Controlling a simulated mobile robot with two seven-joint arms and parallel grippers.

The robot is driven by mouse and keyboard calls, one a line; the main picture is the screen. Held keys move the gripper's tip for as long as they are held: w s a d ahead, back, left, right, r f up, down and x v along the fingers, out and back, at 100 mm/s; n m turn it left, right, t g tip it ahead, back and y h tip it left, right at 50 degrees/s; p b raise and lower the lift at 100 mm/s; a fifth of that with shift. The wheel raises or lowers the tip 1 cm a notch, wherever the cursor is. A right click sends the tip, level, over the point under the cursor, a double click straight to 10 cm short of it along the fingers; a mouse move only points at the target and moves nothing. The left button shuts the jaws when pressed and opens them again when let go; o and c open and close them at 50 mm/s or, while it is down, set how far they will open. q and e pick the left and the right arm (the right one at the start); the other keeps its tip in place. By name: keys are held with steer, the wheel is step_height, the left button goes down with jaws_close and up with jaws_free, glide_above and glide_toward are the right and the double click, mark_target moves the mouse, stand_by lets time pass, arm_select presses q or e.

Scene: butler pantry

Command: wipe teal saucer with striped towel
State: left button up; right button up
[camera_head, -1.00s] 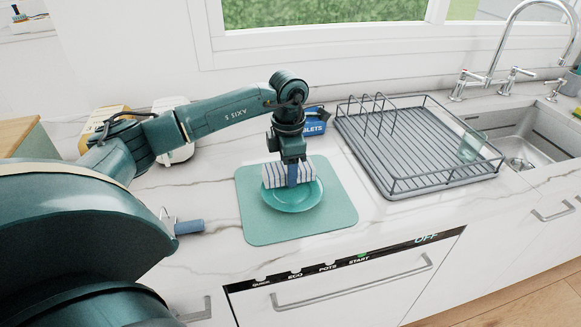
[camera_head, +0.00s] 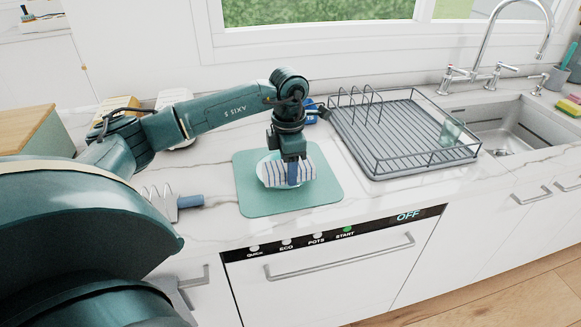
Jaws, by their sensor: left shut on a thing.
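The striped towel (camera_head: 272,174), white with blue stripes, is bunched under my left gripper (camera_head: 292,160). My left gripper points down and is shut on the towel. The teal saucer (camera_head: 262,160) lies under the towel on the teal mat (camera_head: 325,193). The towel covers most of the saucer, so only a pale bit of its rim shows at the back left. The towel appears to rest on the saucer, but I cannot see the contact. My right gripper is not in view.
A grey wire dish rack (camera_head: 400,130) stands right of the mat, with the sink (camera_head: 510,135) beyond it. A blue-handled utensil (camera_head: 190,201) lies left of the mat. A blue box (camera_head: 314,111) is behind my gripper. A dishwasher (camera_head: 340,262) is below the counter.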

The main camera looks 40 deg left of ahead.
arm_select(q)
steer(key=shift+w+a+r+p, duration=0.15)
steer(key=shift+r+p, duration=0.1)
steer(key=shift+r, duration=0.3)
steer(key=shift+a+r+p, duration=0.1)
steer(key=shift+r+p, duration=0.15)
steer(key=shift+r, duration=0.25)
steer(key=shift+r+p, duration=0.5)
steer(key=shift+r, duration=0.35)
steer(key=shift+r+p, duration=0.55)
steer(key=shift+r, duration=0.2)
steer(key=shift+d+r+p, duration=0.1)
steer(key=shift+r+p, duration=0.25)
steer(key=shift+r, duration=0.3)
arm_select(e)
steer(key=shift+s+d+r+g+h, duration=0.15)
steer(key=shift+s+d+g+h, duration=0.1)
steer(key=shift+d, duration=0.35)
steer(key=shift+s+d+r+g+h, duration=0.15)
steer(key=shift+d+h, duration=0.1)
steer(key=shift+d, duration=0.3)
arm_select(q)
steer(key=shift+f, duration=0.1)
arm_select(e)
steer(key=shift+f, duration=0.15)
